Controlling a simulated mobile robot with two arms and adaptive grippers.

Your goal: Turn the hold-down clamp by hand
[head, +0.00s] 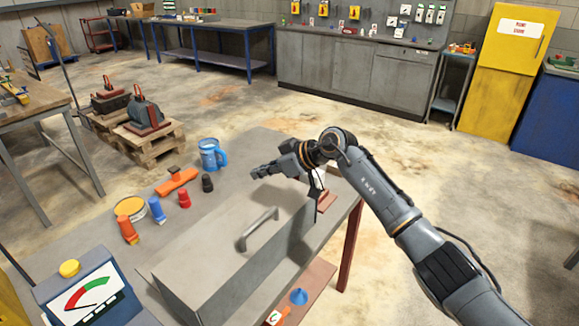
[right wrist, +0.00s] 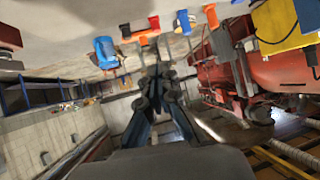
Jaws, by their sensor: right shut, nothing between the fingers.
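No part in view can be told for sure as the hold-down clamp. An orange piece with a raised knob (head: 177,181) lies on the grey bench top (head: 240,150); I cannot tell whether it is the clamp. My right gripper (head: 256,172) reaches in from the right, above the far side of the bench. Its fingers are shut and empty, pointing left, apart from the orange piece. The shut fingers also show in the right wrist view (right wrist: 155,75). A small red part (head: 327,201) shows below the right wrist, partly hidden. My left gripper is out of view.
A grey box with a handle (head: 258,228) fills the bench's near part. A blue mug (head: 211,154), a yellow-topped tin (head: 130,208) and several small coloured items stand left of the gripper. A gauge box (head: 92,296) is at front left. Red machinery (right wrist: 265,75) shows in the wrist view.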

